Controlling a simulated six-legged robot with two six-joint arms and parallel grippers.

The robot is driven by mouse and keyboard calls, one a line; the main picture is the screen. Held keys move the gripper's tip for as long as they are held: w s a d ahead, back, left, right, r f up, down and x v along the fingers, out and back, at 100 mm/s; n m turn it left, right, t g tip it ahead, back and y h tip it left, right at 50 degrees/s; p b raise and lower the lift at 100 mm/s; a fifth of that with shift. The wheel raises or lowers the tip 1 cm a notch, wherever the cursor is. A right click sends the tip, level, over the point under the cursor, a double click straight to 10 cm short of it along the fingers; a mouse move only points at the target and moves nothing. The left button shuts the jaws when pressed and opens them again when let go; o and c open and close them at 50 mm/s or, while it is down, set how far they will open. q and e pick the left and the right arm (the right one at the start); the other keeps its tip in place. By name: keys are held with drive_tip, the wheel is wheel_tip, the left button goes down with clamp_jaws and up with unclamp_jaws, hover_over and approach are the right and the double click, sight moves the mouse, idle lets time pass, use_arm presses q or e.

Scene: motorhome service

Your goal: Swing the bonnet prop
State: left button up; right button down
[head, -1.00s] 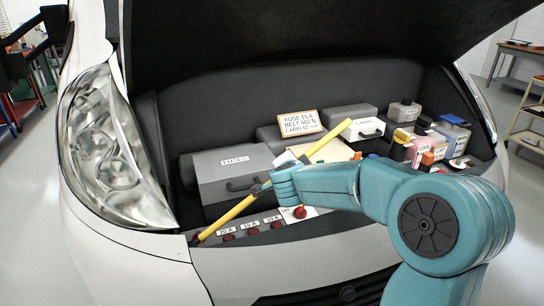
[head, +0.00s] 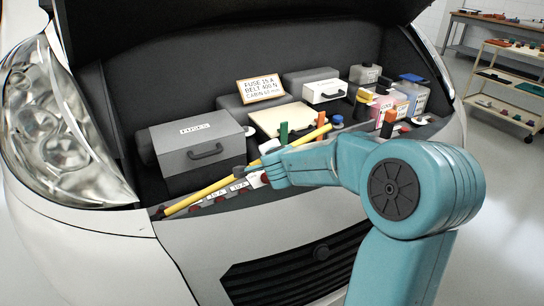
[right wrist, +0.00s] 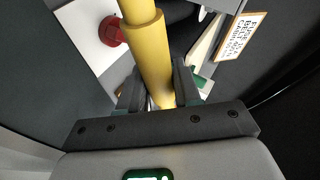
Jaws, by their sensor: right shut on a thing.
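The yellow bonnet prop (head: 208,189) lies at a low slant along the front edge of the engine bay, its lower left end at the front left corner and its free end up to the right. My right gripper (head: 262,170) is shut on the prop partway along it. In the right wrist view the yellow rod (right wrist: 150,60) passes between the fingers (right wrist: 157,85). The dark bonnet (head: 230,12) is raised over the bay. My left gripper is out of view.
Behind the prop stand a grey fuse box (head: 198,140), a sign (head: 261,92), a white case (head: 325,91) and coloured bottles (head: 412,95). Red knobs and labels line the front ledge. The headlight (head: 60,130) is at left. Open floor and shelving (head: 505,85) are at right.

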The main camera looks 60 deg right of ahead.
drive_tip(key=c, duration=0.9)
unclamp_jaws()
drive_tip(key=shift+o, duration=0.2)
drive_tip(key=p+v, duration=0.6)
drive_tip(key=v, duration=1)
drive_tip(key=shift+a, duration=0.2)
drive_tip(key=shift+r, duration=0.1)
